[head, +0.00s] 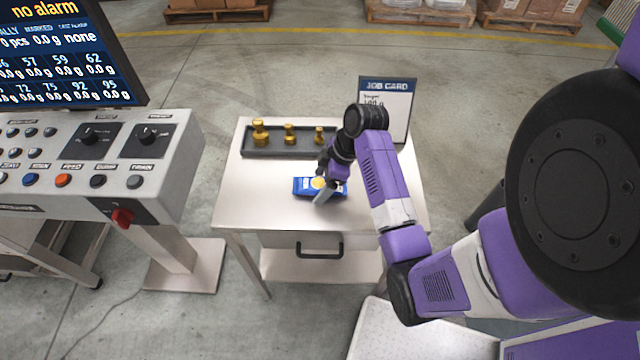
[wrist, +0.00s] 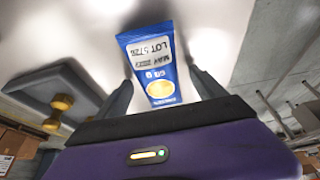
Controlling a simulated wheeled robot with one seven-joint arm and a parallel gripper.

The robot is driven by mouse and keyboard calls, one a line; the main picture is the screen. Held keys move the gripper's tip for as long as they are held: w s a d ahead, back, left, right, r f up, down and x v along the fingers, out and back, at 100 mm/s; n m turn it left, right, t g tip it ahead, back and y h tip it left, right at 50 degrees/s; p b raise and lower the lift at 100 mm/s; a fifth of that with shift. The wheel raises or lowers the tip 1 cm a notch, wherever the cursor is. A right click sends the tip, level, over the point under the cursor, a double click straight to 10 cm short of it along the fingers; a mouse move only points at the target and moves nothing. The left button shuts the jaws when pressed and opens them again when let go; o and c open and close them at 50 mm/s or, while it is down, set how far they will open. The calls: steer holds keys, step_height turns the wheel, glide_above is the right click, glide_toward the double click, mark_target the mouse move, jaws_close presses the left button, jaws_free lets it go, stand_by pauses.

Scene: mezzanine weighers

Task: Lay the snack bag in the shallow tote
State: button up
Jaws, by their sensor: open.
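The snack bag (head: 304,186) is a small blue packet with a yellow disc, lying on the small metal table. In the wrist view the snack bag (wrist: 158,68) shows its white label with lot text, between the two fingers. My gripper (head: 322,190) is low over the table at the bag and partly covers it. In the wrist view my gripper (wrist: 160,78) is open, one finger on each side of the bag; I cannot tell whether either touches it. I cannot identify the shallow tote for sure; a pale low-rimmed surface (head: 420,338) is cut off at the bottom.
The small table (head: 250,200) carries a dark tray (head: 262,151) with brass weights (head: 289,134) at its back and a job card (head: 398,97) behind my arm. A control console (head: 90,185) with a screen stands left. Pallets lie far back; the floor between is clear.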

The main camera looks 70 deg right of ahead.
steer(key=c, duration=1.6)
steer(key=shift+r, duration=0.1)
